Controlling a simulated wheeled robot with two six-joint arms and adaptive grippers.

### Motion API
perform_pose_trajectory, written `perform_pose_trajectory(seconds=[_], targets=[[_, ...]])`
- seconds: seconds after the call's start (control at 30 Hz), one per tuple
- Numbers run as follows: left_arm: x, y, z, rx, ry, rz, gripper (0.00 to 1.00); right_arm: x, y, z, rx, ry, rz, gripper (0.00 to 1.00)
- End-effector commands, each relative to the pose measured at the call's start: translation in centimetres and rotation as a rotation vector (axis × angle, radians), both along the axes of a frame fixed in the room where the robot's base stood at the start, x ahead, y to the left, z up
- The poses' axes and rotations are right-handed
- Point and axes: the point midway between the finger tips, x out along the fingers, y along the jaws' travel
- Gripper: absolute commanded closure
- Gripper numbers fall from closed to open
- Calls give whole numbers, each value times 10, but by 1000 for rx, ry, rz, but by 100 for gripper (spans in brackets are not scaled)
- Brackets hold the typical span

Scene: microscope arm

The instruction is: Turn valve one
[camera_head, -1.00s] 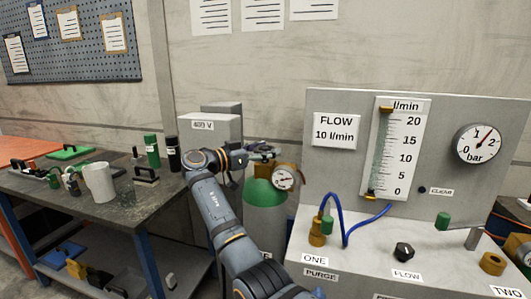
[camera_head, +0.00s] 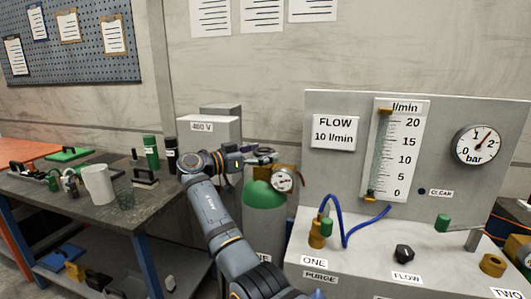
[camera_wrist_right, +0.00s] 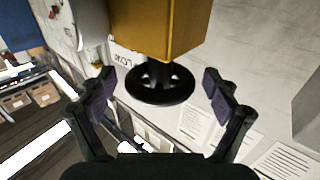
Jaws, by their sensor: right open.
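The panel label ONE (camera_head: 314,262) sits below a brass fitting (camera_head: 317,238) with a green cap (camera_head: 327,227) beside it and a blue hose. A green-topped gas cylinder (camera_head: 264,195) stands left of the panel with a brass valve body and a round gauge (camera_head: 284,180). My right gripper (camera_head: 265,153) is over the cylinder's top. In the right wrist view a brass block (camera_wrist_right: 160,28) carries a black round handwheel (camera_wrist_right: 160,86). My right gripper (camera_wrist_right: 158,90) is open, with one finger on each side of the handwheel, apart from it. My left gripper is not in view.
The panel has a flow column (camera_head: 400,150), a pressure gauge (camera_head: 478,145) and a black FLOW knob (camera_head: 404,253). A grey cabinet (camera_head: 210,133) stands behind my arm. A workbench (camera_head: 75,215) with a white mug (camera_head: 98,184) and several tools is at the left.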

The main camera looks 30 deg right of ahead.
Motion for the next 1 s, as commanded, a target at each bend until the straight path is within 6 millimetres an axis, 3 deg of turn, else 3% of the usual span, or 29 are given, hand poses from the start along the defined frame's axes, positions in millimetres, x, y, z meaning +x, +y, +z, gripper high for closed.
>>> perform_pose_trajectory(seconds=[0.3, 0.43, 0.6, 1.0], targets=[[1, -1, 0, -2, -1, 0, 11, -1, 76, 0, 2, 0, 5, 11], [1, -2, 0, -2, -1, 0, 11, -1, 98, 0, 1, 0, 3, 11], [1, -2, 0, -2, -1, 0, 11, -2, 110, 0, -1, 0, 1, 11], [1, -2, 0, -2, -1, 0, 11, -2, 110, 0, 0, -1, 1, 11]])
